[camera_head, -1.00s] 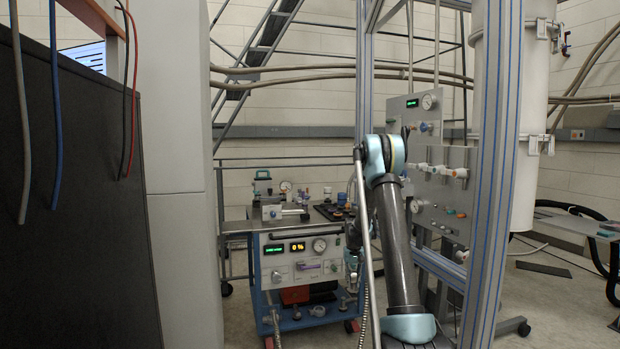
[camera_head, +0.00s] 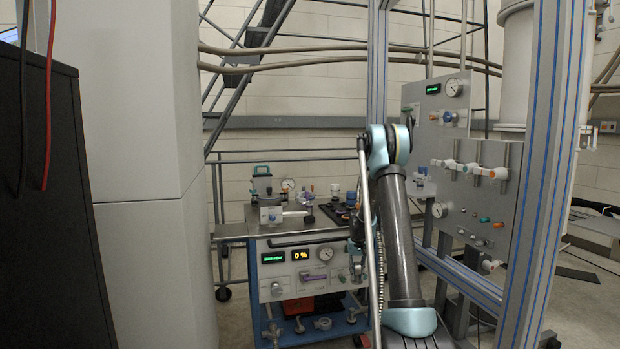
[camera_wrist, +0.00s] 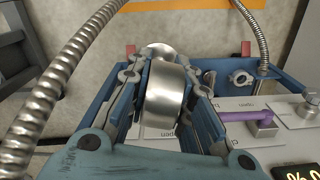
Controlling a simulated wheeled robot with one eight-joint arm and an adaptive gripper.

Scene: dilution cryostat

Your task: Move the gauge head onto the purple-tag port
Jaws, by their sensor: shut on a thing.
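My gripper (camera_wrist: 165,62) is shut on a shiny metal cylinder, which I take to be the gauge head (camera_wrist: 165,95), in the middle of the wrist view. The cylinder sits between the two jointed fingers, above the front of the blue cart. I cannot make out a purple-tag port for certain in either view. In the head view my gripper is mostly hidden behind my arm.
The blue cart (camera_head: 262,318) stands ahead, with instruments on top. A grey valve panel (camera_head: 470,215) is to the right, behind an upright metal frame post (camera_head: 548,190). A tall grey cabinet (camera_head: 150,260) stands at left. Ribbed metal hoses (camera_wrist: 65,70) hang near the gripper.

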